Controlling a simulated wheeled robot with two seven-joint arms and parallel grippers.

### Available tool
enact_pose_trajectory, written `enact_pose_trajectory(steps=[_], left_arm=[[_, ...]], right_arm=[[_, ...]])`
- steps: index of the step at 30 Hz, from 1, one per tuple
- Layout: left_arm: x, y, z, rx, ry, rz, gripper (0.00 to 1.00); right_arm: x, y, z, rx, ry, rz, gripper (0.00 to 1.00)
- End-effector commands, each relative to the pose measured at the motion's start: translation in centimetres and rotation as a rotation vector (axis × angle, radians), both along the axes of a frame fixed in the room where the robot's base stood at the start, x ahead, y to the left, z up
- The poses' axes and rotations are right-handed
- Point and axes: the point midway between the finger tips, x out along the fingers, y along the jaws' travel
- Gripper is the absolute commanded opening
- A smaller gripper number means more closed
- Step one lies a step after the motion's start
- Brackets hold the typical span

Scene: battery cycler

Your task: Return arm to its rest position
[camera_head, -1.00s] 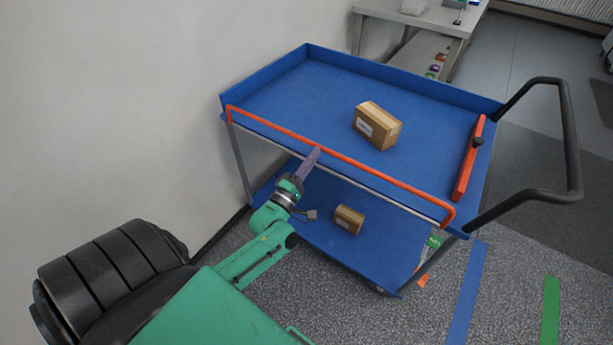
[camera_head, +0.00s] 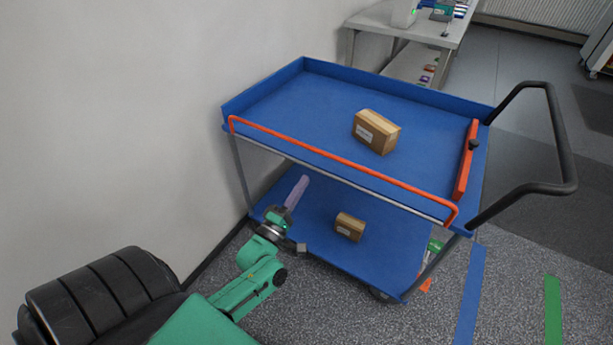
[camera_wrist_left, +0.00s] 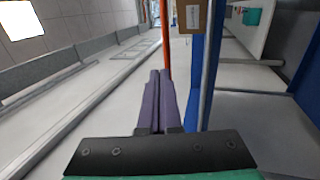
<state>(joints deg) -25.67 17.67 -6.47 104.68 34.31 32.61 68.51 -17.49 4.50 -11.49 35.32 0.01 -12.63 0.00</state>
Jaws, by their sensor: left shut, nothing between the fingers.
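My left arm comes in from the lower left in the head view. Its gripper (camera_head: 298,192), with long purple fingers, is shut and empty. It is in front of the near side of the blue cart (camera_head: 310,92), below the orange rail in the picture. In the left wrist view the two purple fingers (camera_wrist_left: 158,100) lie side by side, pointing along the cart's edge. My right gripper is not in view.
A cardboard box (camera_head: 376,131) sits on the cart's top tray and a smaller box (camera_head: 349,226) on its lower shelf. An orange rail (camera_head: 340,161) runs along the near edge. A wall (camera_head: 110,110) stands close on the left. A workbench (camera_head: 405,30) is behind.

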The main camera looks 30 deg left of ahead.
Motion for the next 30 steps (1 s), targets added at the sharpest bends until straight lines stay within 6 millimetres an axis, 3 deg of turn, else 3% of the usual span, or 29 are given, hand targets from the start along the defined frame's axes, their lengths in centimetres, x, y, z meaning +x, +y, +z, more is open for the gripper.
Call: enact_pose_trajectory(steps=[4,9,16,19,20,22,25,28,30], left_arm=[[-3.3,0.0,-0.9,0.000,0.004,0.000,0.00],[-5.4,0.0,-1.1,0.001,0.001,0.000,0.00],[-5.7,0.0,-1.1,0.002,0.000,0.002,0.00],[-5.5,-0.1,-3.0,0.060,0.057,0.007,0.00],[-5.5,-0.2,-4.3,0.101,0.095,0.009,0.00],[-5.7,-0.4,-8.9,0.245,0.227,0.009,0.00],[-7.4,-0.7,-17.7,0.529,0.482,-0.040,0.00],[-11.3,-1.3,-26.4,0.822,0.731,-0.162,0.00],[-15.2,-1.6,-31.8,1.019,0.890,-0.294,0.00]], right_arm=[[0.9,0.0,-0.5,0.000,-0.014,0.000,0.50],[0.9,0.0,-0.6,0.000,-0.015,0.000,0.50],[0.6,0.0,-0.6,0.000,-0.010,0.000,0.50],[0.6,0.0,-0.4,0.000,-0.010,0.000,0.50],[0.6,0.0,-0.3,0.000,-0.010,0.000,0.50],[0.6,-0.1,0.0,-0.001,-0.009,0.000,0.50],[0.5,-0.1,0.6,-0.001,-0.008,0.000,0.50],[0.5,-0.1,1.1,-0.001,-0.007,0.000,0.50],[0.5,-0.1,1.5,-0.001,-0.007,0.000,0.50]])
